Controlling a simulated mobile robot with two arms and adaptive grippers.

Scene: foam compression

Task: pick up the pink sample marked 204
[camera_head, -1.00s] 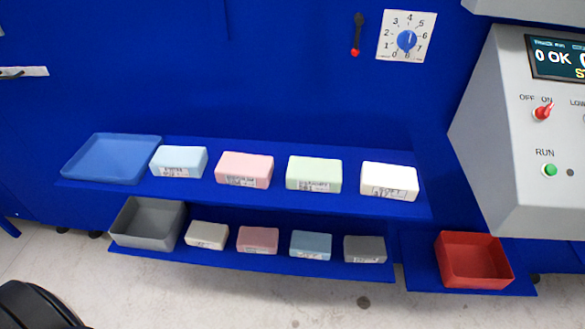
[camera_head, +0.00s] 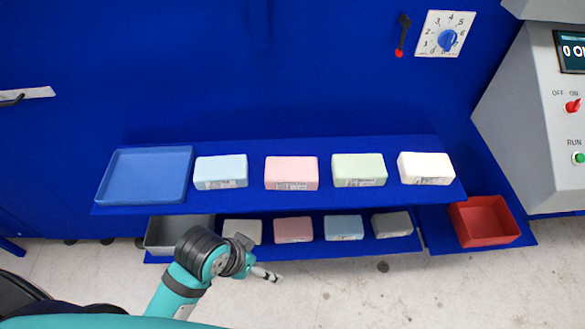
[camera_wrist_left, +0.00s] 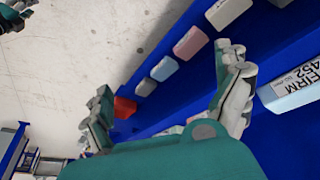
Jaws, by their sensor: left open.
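Two pink samples show in the head view: one on the upper shelf (camera_head: 291,173) and a darker one on the lower shelf (camera_head: 293,230). Both have labels too small to read, so I cannot tell which is marked 204. My left gripper (camera_head: 260,259) is open and empty in front of the lower shelf's left part, below the cream sample (camera_head: 242,232) and apart from the pink ones. In the left wrist view its fingers (camera_wrist_left: 168,100) are spread, with the lower-shelf pink sample (camera_wrist_left: 190,43) beyond them.
The upper shelf also holds a blue tray (camera_head: 146,175) and light blue (camera_head: 221,172), green (camera_head: 358,170) and white (camera_head: 426,168) samples. The lower shelf has a grey bin (camera_head: 165,234), blue (camera_head: 344,228) and grey (camera_head: 392,225) samples. A red bin (camera_head: 484,221) stands right.

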